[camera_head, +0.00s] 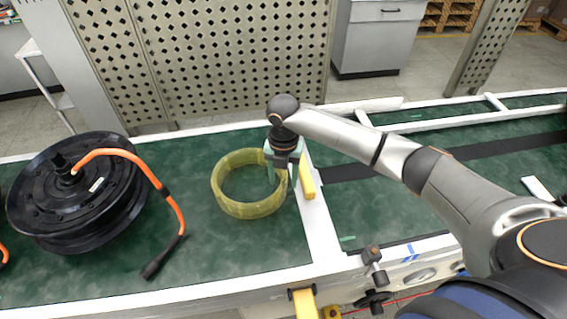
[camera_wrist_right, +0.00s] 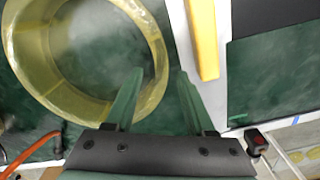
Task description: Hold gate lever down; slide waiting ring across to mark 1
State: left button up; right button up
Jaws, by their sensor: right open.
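The waiting ring (camera_head: 222,200), a translucent yellow band, lies on the green belt left of a white cross divider (camera_head: 322,235). My right gripper (camera_head: 282,178) is open at the ring's right side. In the right wrist view, the ring's wall (camera_wrist_right: 152,98) shows between the open green fingers (camera_wrist_right: 160,74), one finger over the inside and one outside. I cannot tell whether they touch it. A yellow bar (camera_head: 307,178) stands along the divider, right of the gripper. A yellow handle (camera_head: 304,303) shows at the front edge; I cannot tell if it is the gate lever. My left gripper is out of view.
A black hub motor (camera_head: 75,200) with an orange cable (camera_head: 170,195) sits left of the ring; the cable's black plug lies on the belt. A knobbed post (camera_head: 373,258) stands at the front rail. The green surface (camera_head: 360,205) just right of the divider is clear.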

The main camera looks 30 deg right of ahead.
jog(key=shift+f, duration=1)
grip_shut()
jog(key=shift+r+p, duration=0.4)
jog(key=shift+p, duration=0.25)
dwell(0.9)
